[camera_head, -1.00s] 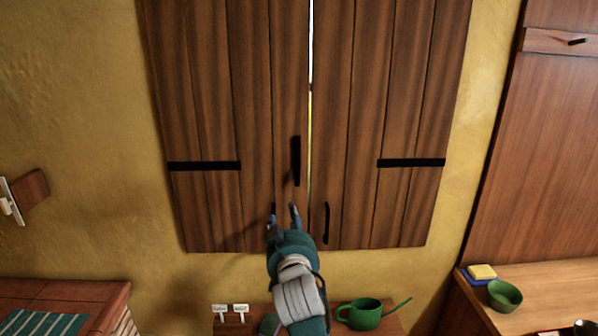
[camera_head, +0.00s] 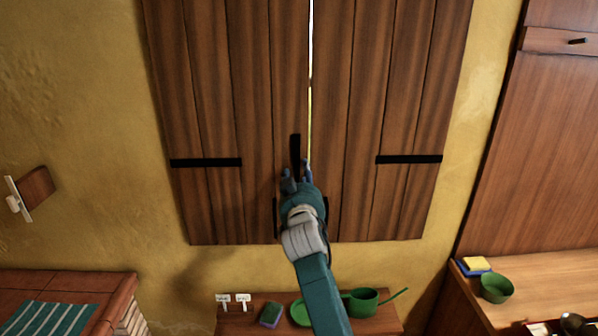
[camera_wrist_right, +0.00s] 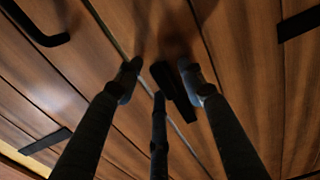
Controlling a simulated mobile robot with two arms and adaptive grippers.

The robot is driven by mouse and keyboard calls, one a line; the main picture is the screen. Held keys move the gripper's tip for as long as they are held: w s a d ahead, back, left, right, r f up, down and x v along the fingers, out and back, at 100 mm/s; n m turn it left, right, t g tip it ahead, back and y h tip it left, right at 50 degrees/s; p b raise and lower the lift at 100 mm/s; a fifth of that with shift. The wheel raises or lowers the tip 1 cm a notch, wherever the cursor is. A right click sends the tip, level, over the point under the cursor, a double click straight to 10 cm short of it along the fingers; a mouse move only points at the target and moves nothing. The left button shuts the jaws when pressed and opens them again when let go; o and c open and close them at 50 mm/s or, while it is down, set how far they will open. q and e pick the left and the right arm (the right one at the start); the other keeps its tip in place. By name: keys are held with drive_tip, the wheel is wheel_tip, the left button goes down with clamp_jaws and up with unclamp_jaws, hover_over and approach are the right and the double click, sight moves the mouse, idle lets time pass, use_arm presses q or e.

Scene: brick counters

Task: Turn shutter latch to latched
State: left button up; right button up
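The shutter latch (camera_head: 296,147) is a black bar standing upright on the left panel of the brown wooden shutters (camera_head: 220,90), beside the bright gap between the panels. My right gripper (camera_head: 296,174) is at the lower part of the latch, which it partly hides. In the right wrist view the fingers of the right gripper (camera_wrist_right: 157,75) are spread, with the dark latch (camera_wrist_right: 178,92) seen between them. The gripper looks open; whether a finger touches the latch I cannot tell. My left gripper is not in view.
Black pull handles (camera_wrist_right: 38,28) sit low on the shutters, partly behind my gripper in the head view. Below is a shelf with a green watering can (camera_head: 363,302), a sponge (camera_head: 270,314) and white tags. A counter with a green bowl (camera_head: 496,288) stands right.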

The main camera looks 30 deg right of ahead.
drive_tip(key=shift+w+d, duration=0.1)
clamp_jaws()
